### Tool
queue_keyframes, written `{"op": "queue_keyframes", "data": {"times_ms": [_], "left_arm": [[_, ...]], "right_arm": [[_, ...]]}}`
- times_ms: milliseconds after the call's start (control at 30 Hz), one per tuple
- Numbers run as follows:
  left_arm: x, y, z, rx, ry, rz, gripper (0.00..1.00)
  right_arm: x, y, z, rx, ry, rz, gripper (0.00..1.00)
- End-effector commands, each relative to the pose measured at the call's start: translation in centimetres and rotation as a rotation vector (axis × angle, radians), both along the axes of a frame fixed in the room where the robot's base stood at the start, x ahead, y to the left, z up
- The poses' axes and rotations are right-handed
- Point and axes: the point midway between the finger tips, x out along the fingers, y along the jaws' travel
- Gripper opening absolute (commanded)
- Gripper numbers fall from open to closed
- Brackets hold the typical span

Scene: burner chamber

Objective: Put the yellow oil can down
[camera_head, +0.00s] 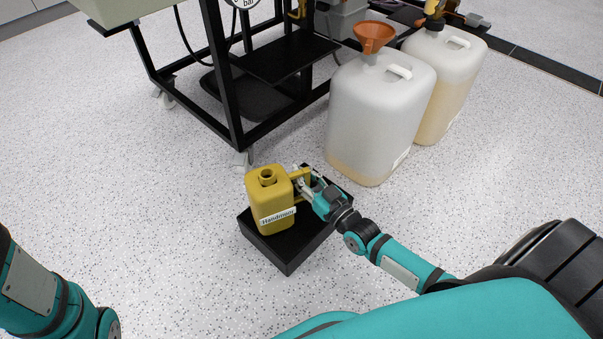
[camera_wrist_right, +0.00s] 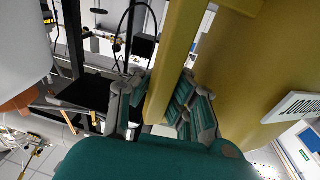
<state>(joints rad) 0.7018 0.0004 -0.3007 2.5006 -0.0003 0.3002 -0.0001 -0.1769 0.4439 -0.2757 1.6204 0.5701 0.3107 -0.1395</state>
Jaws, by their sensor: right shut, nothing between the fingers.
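The yellow oil can (camera_head: 265,206), with a white label on its front, stands upright on a low black block (camera_head: 289,256) on the floor. Its handle (camera_head: 300,174) is on the right side, towards my right arm. My right gripper (camera_head: 304,181) is right at this handle and is shut, with nothing held. In the right wrist view, the yellow handle (camera_wrist_right: 178,62) crosses close in front of the fingers and hides part of them; the can's body (camera_wrist_right: 245,70) fills the right side. My left gripper is out of view; only part of my left arm shows at lower left.
A large whitish canister (camera_head: 375,125) with an orange funnel (camera_head: 374,36) stands just behind and right of the block. A second canister (camera_head: 440,85) is beside it. A black-framed cart (camera_head: 232,100) stands behind. The floor (camera_head: 150,220) left of the block is clear.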

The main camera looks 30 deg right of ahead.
Motion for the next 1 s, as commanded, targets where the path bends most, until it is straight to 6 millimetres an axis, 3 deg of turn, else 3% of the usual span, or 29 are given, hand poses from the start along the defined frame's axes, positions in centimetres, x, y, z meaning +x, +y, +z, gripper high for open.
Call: {"op": "queue_keyframes", "data": {"times_ms": [467,733,1000], "left_arm": [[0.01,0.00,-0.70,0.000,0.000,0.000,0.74],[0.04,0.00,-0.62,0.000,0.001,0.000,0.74],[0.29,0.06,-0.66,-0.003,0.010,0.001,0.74]], "right_arm": [[0.02,0.01,-1.02,0.001,-0.001,0.000,0.00],[0.02,0.02,-0.95,0.001,-0.001,0.000,0.33],[-0.07,0.00,-1.01,0.000,0.000,0.000,0.33]]}}
